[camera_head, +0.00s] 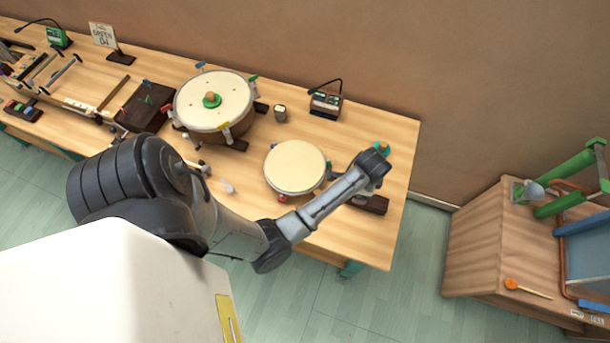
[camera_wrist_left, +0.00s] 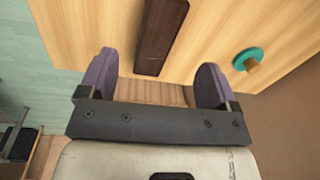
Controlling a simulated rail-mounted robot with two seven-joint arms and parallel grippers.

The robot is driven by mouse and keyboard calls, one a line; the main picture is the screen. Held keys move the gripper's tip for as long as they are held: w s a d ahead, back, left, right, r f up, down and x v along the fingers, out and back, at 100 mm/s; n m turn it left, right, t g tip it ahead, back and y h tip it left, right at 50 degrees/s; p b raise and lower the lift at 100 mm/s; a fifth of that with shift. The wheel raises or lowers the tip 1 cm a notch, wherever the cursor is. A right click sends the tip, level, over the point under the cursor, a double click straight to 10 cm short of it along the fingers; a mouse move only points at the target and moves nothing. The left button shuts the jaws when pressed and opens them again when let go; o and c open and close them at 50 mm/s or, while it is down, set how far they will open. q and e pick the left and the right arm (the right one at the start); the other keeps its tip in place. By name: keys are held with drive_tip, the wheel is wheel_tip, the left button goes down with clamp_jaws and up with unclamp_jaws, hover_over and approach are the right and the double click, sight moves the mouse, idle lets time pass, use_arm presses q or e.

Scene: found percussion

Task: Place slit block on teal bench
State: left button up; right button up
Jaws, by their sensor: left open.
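A long dark brown block, which looks like the slit block (camera_head: 372,204), lies on the wooden bench top (camera_head: 398,150) near its right end. The bench has teal legs (camera_head: 351,269). In the head view my arm partly covers the block. In the left wrist view the block (camera_wrist_left: 160,38) lies lengthwise beyond and between the fingers of my left gripper (camera_wrist_left: 155,80), which is open and empty. The fingertips look apart from the block. In the head view the arm ends above the bench beside the block, with its fingers hidden. My right gripper is not in view.
A teal disc with a wooden knob (camera_wrist_left: 247,59) lies beside the block. A pale round drum (camera_head: 295,167) and a larger drum (camera_head: 213,106) stand to the left. A wooden cabinet (camera_head: 485,240) with green tubes (camera_head: 570,175) stands right, across a floor gap.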

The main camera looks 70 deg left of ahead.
use_arm(q)
drive_tip(key=s+d+r+n+t, duration=0.1)
drive_tip(key=s+d, duration=0.4)
drive_tip(key=s, duration=0.6)
drive_tip(key=s+d+r+n+t+h, duration=0.1)
drive_tip(key=s+r, duration=0.5)
drive_tip(key=s, duration=0.6)
drive_tip(key=d+n+t, duration=0.1)
drive_tip(key=d+n, duration=0.1)
drive_tip(key=d, duration=0.1)
drive_tip(key=shift+s+d+r+n, duration=0.25)
drive_tip(key=shift+s+d+n, duration=0.05)
drive_tip(key=shift+d, duration=0.1)
